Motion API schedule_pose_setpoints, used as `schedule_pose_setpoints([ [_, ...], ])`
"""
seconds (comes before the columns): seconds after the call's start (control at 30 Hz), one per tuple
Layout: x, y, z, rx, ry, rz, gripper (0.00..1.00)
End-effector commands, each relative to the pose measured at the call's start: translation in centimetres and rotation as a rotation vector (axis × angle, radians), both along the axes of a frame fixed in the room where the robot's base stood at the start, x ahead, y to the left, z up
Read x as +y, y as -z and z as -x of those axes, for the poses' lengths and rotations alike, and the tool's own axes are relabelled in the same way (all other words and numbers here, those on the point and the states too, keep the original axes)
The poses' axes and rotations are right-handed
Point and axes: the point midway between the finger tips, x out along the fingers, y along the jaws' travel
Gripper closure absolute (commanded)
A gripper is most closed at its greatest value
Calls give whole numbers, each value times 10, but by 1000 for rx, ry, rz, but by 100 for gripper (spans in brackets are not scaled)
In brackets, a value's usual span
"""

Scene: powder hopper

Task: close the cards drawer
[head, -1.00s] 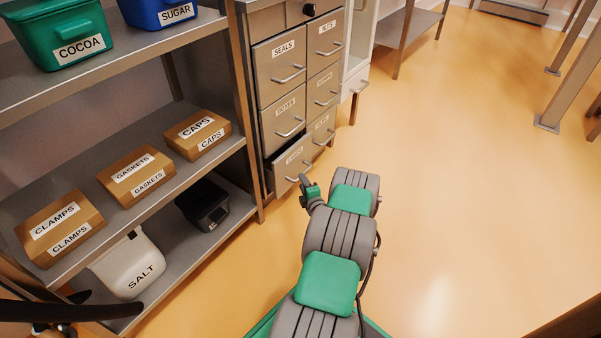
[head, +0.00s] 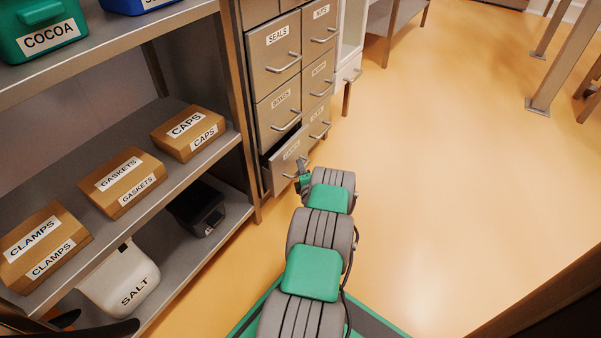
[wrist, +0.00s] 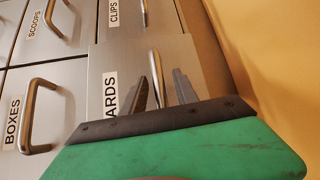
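The cards drawer (head: 287,160) is the bottom left drawer of the grey cabinet in the head view. It stands partly out, with a dark gap above its front. In the wrist view its front (wrist: 200,52) shows a label partly hidden by my gripper, reading "ARDS", and a metal bar handle (wrist: 156,70). My gripper (wrist: 162,88) is at this front with its two dark fingers apart, one on each side of the handle. I cannot tell whether the fingers touch the handle. In the head view my gripper (head: 303,168) is small and partly hidden by my arm.
The boxes drawer (head: 279,109) above and the clips drawer (head: 319,121) to the right look shut. A shelf rack (head: 185,175) with boxes and tubs stands close on the left. The orange floor (head: 440,190) to the right is clear.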

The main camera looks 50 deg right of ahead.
Motion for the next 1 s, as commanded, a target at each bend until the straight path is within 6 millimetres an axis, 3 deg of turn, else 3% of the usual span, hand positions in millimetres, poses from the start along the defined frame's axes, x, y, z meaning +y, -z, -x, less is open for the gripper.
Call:
schedule_pose_setpoints([
  [0.17,1,-1,-1,0,-2,0,64],
  [0.6,2,-1,-2,0,-4,-1,100],
  [1.0,2,-1,-2,0,-4,-1,100],
])
